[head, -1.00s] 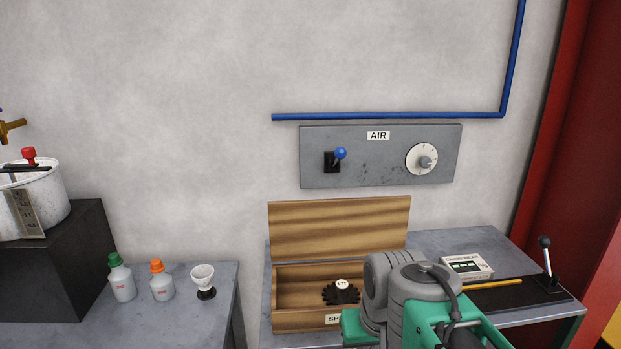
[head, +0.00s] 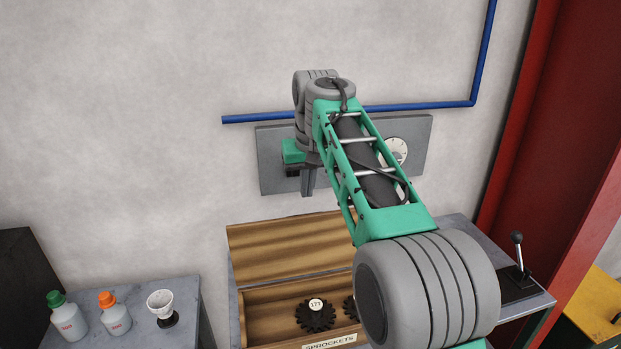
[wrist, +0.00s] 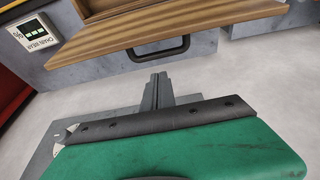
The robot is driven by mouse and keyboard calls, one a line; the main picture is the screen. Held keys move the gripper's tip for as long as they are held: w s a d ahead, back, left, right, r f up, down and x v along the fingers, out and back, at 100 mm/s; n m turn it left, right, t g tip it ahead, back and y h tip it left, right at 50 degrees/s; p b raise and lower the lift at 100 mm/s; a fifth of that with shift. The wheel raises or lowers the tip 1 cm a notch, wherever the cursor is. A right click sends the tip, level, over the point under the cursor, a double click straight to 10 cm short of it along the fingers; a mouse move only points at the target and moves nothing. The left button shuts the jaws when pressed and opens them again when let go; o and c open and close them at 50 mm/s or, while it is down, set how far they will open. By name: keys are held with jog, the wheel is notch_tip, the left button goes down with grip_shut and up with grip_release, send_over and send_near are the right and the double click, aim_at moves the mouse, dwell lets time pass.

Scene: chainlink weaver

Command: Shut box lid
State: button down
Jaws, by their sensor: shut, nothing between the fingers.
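The wooden box (head: 250,311) stands on the grey bench, with its lid (head: 270,245) open and tilted back towards the wall. Dark sprockets (head: 316,315) lie inside, and a label reading SPROCKETS is on its front. My gripper (head: 308,190) is shut and empty, raised above the lid in front of the wall panel. In the wrist view the closed fingers (wrist: 158,92) point towards a black handle (wrist: 158,52) beside the wooden lid (wrist: 185,27), with no clear contact. My arm hides the box's right side.
The grey air panel (head: 272,165) is on the wall close behind my gripper. A black lever (head: 517,250) stands at the bench's right.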

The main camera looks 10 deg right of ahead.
jog(key=shift+x, duration=0.95)
jog(key=shift+s+f, duration=0.1)
jog(key=shift+f, duration=0.25)
jog(key=s, duration=0.3)
jog(key=shift+s+f+p, duration=0.1)
jog(key=shift+s+p, duration=0.15)
jog(key=shift+p, duration=0.1)
jog(key=shift+s+b, duration=0.1)
jog(key=shift+b, duration=0.2)
